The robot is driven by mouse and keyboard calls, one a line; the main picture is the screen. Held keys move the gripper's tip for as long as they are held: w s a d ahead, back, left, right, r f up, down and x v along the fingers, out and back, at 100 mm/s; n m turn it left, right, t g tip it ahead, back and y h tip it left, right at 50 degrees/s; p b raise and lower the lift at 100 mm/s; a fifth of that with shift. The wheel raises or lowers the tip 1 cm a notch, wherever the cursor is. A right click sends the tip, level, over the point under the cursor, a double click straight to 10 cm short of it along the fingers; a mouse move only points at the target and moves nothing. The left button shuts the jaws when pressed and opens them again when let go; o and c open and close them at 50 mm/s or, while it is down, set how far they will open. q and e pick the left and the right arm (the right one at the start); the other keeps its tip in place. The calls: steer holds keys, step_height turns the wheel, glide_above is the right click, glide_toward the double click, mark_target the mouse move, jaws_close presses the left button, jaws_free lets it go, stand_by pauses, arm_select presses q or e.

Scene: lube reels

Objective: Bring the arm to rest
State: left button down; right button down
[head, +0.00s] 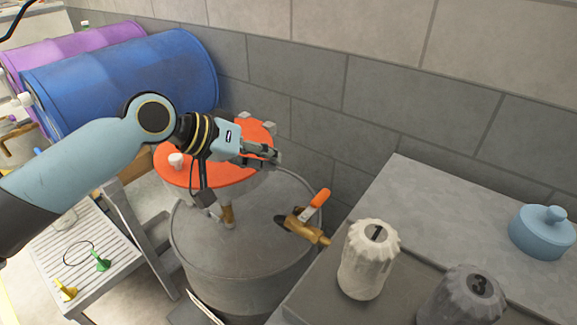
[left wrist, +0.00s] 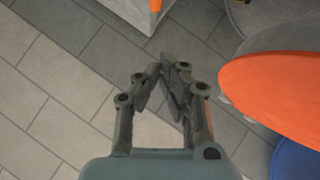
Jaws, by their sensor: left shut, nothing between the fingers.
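My left arm comes in from the left in the head view, and my left gripper (head: 262,153) is above the orange-topped drum (head: 180,178) and the rear of the grey drum (head: 190,240). Its fingers are shut with nothing between them. In the left wrist view the fingertips of the gripper (left wrist: 167,70) meet over the tiled floor (left wrist: 70,80). The orange surface (left wrist: 270,90) shows to their right, apart from the fingers. My right gripper is not in view.
A brass tap with an orange handle (head: 318,198) is on the grey drum. White (head: 366,265) and grey (head: 465,298) numbered containers and a blue lidded pot (head: 541,232) stand at right. Blue (head: 130,75) and purple (head: 75,45) drums lie at upper left. A slatted tray (head: 110,240) is at lower left.

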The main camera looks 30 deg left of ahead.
arm_select(q)
steer(key=shift+v, duration=1.7)
